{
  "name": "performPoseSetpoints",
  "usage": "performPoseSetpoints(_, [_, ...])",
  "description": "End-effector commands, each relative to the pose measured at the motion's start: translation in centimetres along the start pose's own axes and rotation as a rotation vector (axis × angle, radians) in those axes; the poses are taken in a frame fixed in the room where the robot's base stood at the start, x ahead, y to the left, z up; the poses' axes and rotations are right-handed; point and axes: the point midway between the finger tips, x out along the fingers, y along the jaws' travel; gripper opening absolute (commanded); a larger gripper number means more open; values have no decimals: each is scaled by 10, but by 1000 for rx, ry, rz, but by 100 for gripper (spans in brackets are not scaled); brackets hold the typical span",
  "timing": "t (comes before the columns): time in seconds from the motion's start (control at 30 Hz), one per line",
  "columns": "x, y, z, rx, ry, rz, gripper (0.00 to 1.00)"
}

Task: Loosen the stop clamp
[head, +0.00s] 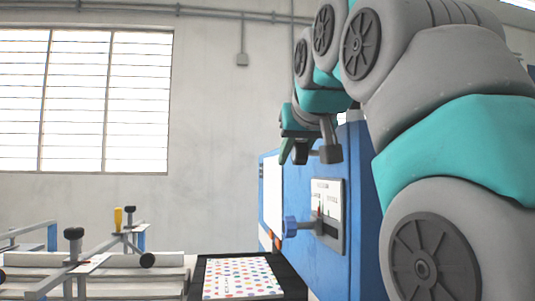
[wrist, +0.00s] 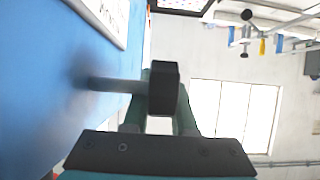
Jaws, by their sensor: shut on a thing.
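A dark, blocky knob (wrist: 163,88) on a short grey shaft (wrist: 112,85) sticks out from the blue machine side; it looks like the stop clamp's handle, though no label on it is readable. In the wrist view my gripper (wrist: 160,112) has its two dark green fingers on either side of the knob and is shut on it. In the head view my gripper (head: 303,150) is beside the blue machine (head: 360,200), above its panel, and partly hides the knob.
A dotted board (head: 240,277) lies on a black tray (head: 195,280). Open space lies left of my gripper.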

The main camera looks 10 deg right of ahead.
Motion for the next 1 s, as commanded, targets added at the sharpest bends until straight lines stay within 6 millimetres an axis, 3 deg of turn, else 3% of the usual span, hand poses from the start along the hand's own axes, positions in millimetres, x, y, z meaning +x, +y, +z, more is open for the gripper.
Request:
performPoseSetpoints(0.83, [1, 0, 0, -1, -36, 0, 0])
performPoseSetpoints(0.87, [1, 0, 0, -1, -36, 0, 27])
performPoseSetpoints(1.0, [1, 0, 1, -1, -36, 0, 43])
